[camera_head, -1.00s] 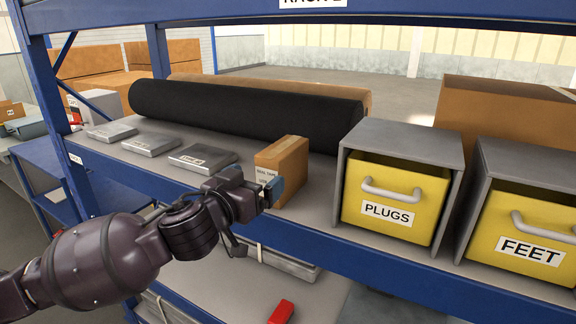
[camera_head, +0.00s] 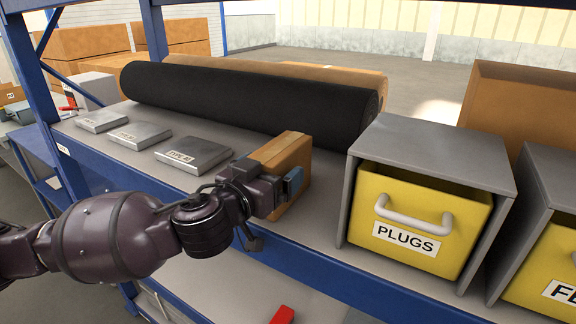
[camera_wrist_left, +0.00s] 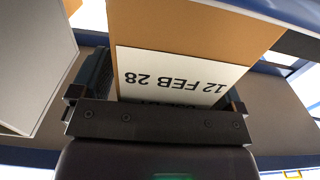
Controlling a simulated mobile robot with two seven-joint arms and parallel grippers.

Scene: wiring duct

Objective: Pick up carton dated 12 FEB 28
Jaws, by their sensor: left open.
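A small brown carton (camera_head: 287,158) stands on the blue-edged shelf, left of the PLUGS bin. In the left wrist view the carton (camera_wrist_left: 195,25) shows a white label reading 12 FEB 28, upside down, with a lower line partly hidden by the gripper. My left gripper (camera_head: 279,188) is at the carton's front. The jaws (camera_wrist_left: 165,100) are open, one finger on each side of the carton's label end. I cannot tell whether the fingers touch it. My right gripper is not in view.
The grey housing with the yellow PLUGS bin (camera_head: 418,222) stands close right of the carton, with the FEET bin beyond. A long black roll (camera_head: 250,100) lies behind. Several flat grey plates (camera_head: 193,153) lie left. A blue upright (camera_head: 155,45) stands at the left.

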